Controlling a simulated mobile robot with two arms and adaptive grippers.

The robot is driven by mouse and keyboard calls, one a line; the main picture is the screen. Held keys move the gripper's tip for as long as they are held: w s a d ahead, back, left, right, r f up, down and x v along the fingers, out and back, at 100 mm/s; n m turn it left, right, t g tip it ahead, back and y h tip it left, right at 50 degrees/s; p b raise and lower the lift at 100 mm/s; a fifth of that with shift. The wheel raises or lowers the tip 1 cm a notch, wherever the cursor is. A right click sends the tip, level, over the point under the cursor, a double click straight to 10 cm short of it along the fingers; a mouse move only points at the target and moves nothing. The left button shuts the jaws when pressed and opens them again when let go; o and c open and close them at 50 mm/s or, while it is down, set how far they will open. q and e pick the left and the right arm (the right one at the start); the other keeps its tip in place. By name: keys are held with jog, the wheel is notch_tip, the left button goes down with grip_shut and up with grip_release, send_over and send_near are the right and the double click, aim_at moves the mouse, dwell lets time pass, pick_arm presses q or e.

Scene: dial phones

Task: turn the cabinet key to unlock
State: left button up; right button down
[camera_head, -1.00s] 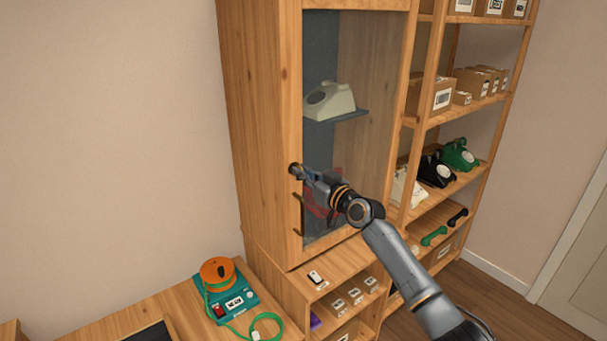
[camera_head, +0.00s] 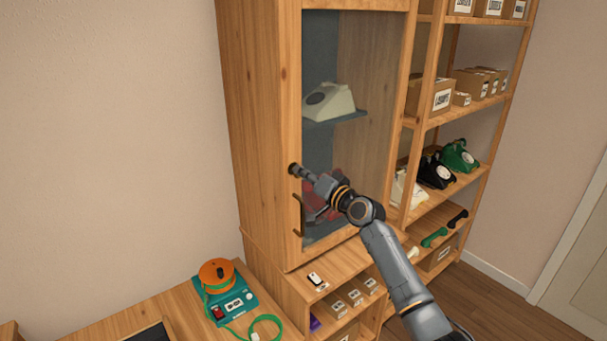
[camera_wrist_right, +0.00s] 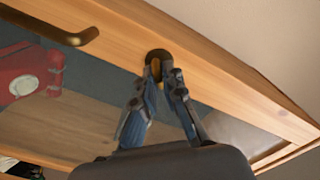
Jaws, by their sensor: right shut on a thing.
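The tall wooden cabinet (camera_head: 262,120) has a glass-fronted door with a dark lock plate (camera_wrist_right: 158,54) on its left frame strip. My right gripper (camera_head: 299,171) reaches the lock from the right. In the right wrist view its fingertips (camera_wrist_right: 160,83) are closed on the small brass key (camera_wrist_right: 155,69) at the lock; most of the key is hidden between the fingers. The dark door handle (camera_head: 298,215) is below the lock, apart from the gripper. The door looks closed. My left gripper is not in view.
A cream phone (camera_head: 330,101) stands on a shelf behind the glass, with a red phone (camera_wrist_right: 30,72) lower down, partly hidden by my arm in the head view. Open shelves with phones and boxes stand right. A teal device (camera_head: 226,305) sits on the lower-left bench.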

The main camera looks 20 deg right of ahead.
jog(key=m, duration=0.3)
jog(key=shift+m+p, duration=0.4)
jog(key=m+p, duration=0.1)
jog(key=m, duration=0.4)
jog(key=shift+f+p, duration=0.1)
jog(key=shift+p, duration=0.2)
jog(key=c, duration=1.4)
grip_release()
jog(key=shift+d, duration=0.1)
jog(key=shift+c, duration=0.2)
jog(key=v, duration=1.2)
